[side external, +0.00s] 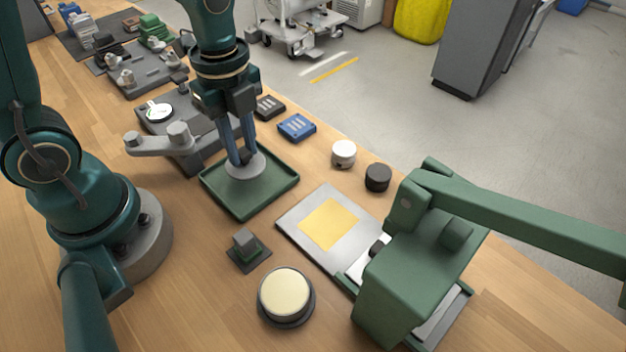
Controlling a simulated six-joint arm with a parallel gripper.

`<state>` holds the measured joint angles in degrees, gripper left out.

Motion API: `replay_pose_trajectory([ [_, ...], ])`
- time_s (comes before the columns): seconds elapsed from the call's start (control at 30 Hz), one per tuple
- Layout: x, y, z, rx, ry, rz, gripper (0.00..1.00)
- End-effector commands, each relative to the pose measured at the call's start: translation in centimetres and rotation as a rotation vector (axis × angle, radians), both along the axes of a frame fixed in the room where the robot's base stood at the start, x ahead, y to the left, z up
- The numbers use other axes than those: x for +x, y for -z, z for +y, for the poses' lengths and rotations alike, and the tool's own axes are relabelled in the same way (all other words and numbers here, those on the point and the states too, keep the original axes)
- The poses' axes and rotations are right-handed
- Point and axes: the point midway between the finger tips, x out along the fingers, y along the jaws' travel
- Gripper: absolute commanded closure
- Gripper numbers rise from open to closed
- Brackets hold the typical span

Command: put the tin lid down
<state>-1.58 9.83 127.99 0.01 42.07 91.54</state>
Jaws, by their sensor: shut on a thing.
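My gripper (243,158) points straight down over a green square tray (270,195). Its blue-grey fingers are shut on a small grey round piece, which I take to be the tin lid (246,172). The lid looks level and lies within the tray's outline. I cannot tell whether it touches the tray floor or hangs just above it. The fingers hide part of its top. A round dark-rimmed tin (285,296) with a cream-coloured top stands on the wooden table in front, apart from the gripper.
A grey fixture (188,135) stands just left of the tray. A small block on a dark base (246,246) sits in front. A green lever press (420,255) and a plate with a yellow square (329,224) are on the right. White (343,152) and black (378,177) cylinders stand behind.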

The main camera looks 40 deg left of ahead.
Motion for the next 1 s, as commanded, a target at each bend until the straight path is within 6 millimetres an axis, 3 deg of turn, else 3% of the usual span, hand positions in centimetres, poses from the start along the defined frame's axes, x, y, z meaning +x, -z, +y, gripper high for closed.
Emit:
replay_pose_trajectory([
  [0.2,-0.1,2.8,0.0,0.0,0.0,0.005,1.0],
  [0.63,0.0,3.4,0.0,0.0,0.0,0.001,1.0],
  [0.67,0.0,3.4,0.0,0.0,0.0,0.001,0.66],
  [0.7,0.0,3.3,0.0,0.0,0.0,0.0,0.51],
  [0.73,0.0,3.3,0.0,0.0,0.0,0.0,0.44],
  [1.0,0.0,3.3,0.0,0.0,0.0,0.0,0.44],
])
